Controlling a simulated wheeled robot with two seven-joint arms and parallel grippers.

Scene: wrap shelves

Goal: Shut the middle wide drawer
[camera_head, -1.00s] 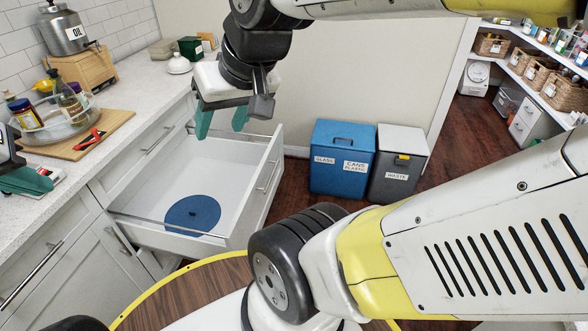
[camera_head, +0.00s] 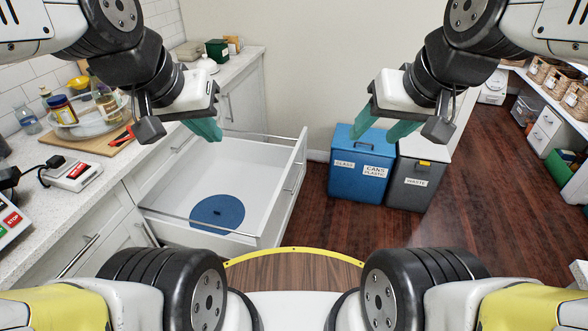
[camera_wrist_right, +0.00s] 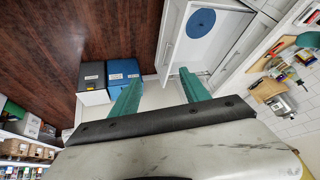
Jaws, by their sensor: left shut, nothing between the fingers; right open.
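A wide white drawer (camera_head: 265,150) stands pulled out from the cabinet under the counter in the head view. A blue lid-like disc (camera_head: 217,212) lies on its floor. The drawer front, with a bar handle (camera_head: 293,178), faces right. My left gripper (camera_head: 212,130) is shut and empty, appearing over the drawer's back part in the picture. My right gripper (camera_head: 378,122) is open and empty, to the right of the drawer front and apart from it. In the right wrist view the drawer (camera_wrist_right: 222,45) shows beyond the open right gripper (camera_wrist_right: 158,78).
A blue bin (camera_head: 358,165) and a grey waste bin (camera_head: 415,180) stand by the wall right of the drawer. The counter (camera_head: 120,178) holds a glass bowl, a cutting board and bottles. Dark wood floor (camera_head: 325,225) is clear in front of the drawer.

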